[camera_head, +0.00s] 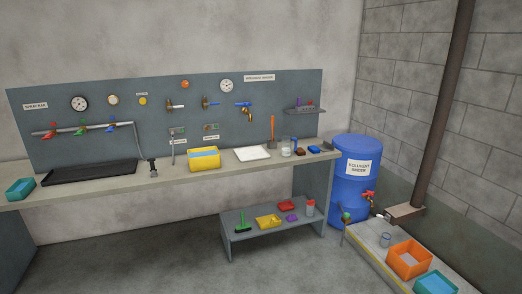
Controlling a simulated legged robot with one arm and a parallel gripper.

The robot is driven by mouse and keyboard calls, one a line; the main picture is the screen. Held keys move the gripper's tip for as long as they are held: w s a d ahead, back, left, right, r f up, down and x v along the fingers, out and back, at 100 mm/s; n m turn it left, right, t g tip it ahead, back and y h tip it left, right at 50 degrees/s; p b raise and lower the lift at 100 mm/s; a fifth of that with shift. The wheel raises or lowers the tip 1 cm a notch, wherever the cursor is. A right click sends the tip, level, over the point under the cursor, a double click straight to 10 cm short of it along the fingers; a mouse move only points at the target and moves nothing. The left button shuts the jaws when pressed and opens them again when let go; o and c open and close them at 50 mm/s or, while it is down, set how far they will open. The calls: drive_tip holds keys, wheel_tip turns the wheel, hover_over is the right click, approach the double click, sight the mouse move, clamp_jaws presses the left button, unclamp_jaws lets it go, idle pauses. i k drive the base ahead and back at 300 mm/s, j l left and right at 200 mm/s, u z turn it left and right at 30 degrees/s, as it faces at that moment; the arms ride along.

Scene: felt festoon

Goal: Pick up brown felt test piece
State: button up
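A small dark brown block-like piece (299,152) lies near the right end of the long workbench, close to its front edge. It is too small in the picture to tell if it is felt. A blue piece (314,149) lies just to its right, and a small clear jar (285,152) stands to its left. My gripper is not in view.
The workbench (120,183) also bears a black tray (90,173), a yellow bin (204,159) and a white tray (252,153). A low grey bench (249,254) stands before it. A blue drum (352,200) is right. The floor at front centre is clear.

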sight(299, 151)
drive_tip(key=i, duration=1.9)
drive_tip(key=i+u, duration=0.15)
drive_tip(key=i, duration=0.35)
drive_tip(key=i+l+u, duration=0.15)
drive_tip(key=i, duration=0.3)
drive_tip(key=i+l+u, duration=0.15)
drive_tip(key=i, duration=0.35)
